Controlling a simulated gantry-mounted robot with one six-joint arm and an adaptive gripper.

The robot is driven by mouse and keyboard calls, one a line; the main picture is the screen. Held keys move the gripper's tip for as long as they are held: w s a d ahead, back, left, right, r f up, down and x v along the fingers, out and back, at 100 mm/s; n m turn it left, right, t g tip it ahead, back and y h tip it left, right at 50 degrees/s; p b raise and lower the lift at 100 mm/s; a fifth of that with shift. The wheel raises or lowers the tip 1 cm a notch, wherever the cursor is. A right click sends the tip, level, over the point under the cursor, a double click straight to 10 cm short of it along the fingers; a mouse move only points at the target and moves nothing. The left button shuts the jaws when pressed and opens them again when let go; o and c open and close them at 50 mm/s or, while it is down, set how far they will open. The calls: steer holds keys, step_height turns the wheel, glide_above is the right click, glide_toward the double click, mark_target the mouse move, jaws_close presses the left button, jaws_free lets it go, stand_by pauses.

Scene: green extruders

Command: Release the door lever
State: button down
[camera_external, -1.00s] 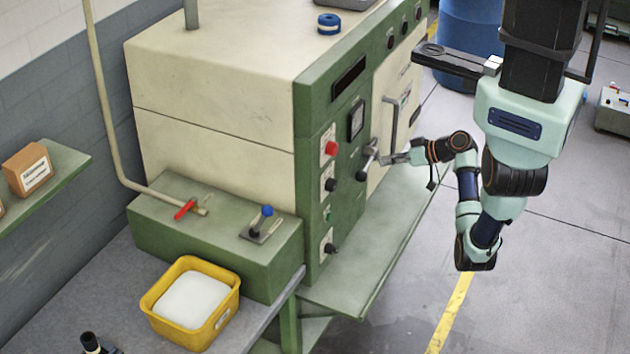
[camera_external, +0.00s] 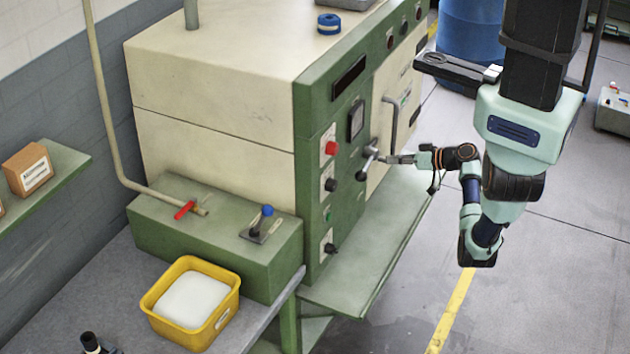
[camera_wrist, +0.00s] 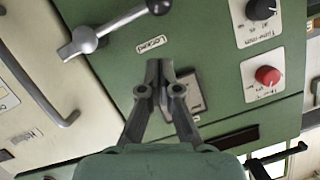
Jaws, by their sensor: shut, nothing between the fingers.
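The door lever (camera_external: 368,162) is a metal arm with a black knob, mounted on a round hub on the green front panel. In the external view it slants down with the knob at its lower end. In the wrist view the lever (camera_wrist: 108,27) lies at the upper left, its black knob at the top edge. My gripper (camera_wrist: 158,66) is shut and empty, pointing at the green panel near a small "Locked" label (camera_wrist: 153,45). It appears apart from the lever. In the external view my gripper (camera_external: 386,159) is just right of the lever; its exact gap is unclear.
The cream door (camera_external: 404,92) has a vertical handle (camera_external: 389,122) close to my gripper. A green ledge (camera_external: 385,238) juts out below. Open floor lies to the right.

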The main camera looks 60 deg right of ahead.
steer(key=w+a+f, duration=0.2)
steer(key=w+f, duration=0.2)
steer(key=w, duration=0.1)
steer(key=shift+w+a+f, duration=0.15)
steer(key=shift+f, duration=0.05)
